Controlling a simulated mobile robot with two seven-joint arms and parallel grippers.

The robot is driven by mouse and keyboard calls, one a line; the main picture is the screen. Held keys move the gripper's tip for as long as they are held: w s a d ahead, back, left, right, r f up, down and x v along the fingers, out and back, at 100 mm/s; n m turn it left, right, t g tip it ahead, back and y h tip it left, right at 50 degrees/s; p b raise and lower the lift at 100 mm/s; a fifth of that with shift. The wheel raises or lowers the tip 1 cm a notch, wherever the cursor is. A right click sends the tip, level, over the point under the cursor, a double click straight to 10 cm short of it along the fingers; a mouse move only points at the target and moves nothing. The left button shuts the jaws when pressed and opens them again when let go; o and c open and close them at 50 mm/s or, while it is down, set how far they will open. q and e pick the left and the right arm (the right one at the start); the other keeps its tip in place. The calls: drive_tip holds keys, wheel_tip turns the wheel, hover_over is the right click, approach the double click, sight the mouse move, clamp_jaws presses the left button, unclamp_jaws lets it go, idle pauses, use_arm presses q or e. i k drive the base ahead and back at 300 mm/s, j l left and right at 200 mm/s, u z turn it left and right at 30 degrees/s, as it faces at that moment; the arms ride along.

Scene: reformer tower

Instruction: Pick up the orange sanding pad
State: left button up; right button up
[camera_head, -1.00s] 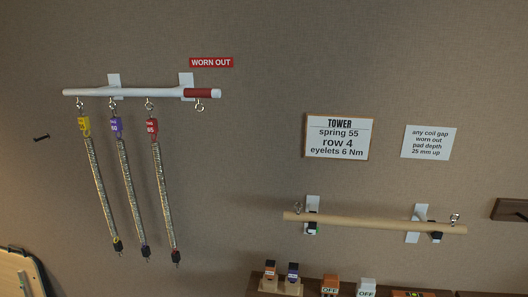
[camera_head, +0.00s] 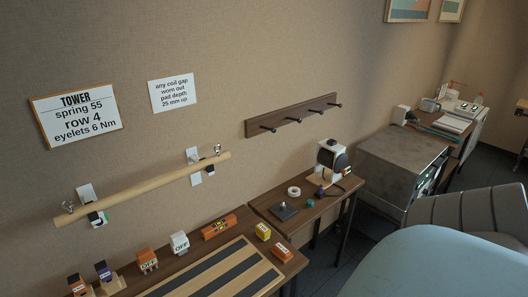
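Several small orange items show on the dark wooden bench (camera_head: 192,262). An orange block with a dark label (camera_head: 282,251) lies at its right end, near a yellow block (camera_head: 263,231). A longer orange piece with dark marks (camera_head: 218,227) lies near the back edge. An orange and white block (camera_head: 147,261) stands further left. An orange and black block (camera_head: 77,286) stands at the lower left, beside a purple and black one (camera_head: 104,271). The labels are too small to tell which is the sanding pad. Neither of my grippers is in view.
A striped mat (camera_head: 207,275) covers the bench front. A white OFF block (camera_head: 180,242) stands behind it. A side table (camera_head: 322,206) holds a small machine (camera_head: 330,161) and a tape roll (camera_head: 294,191). A pale blue rounded surface (camera_head: 430,265) and a grey chair (camera_head: 470,210) fill the lower right.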

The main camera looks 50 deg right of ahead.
sight(282, 252)
drive_tip(key=z, duration=1.85)
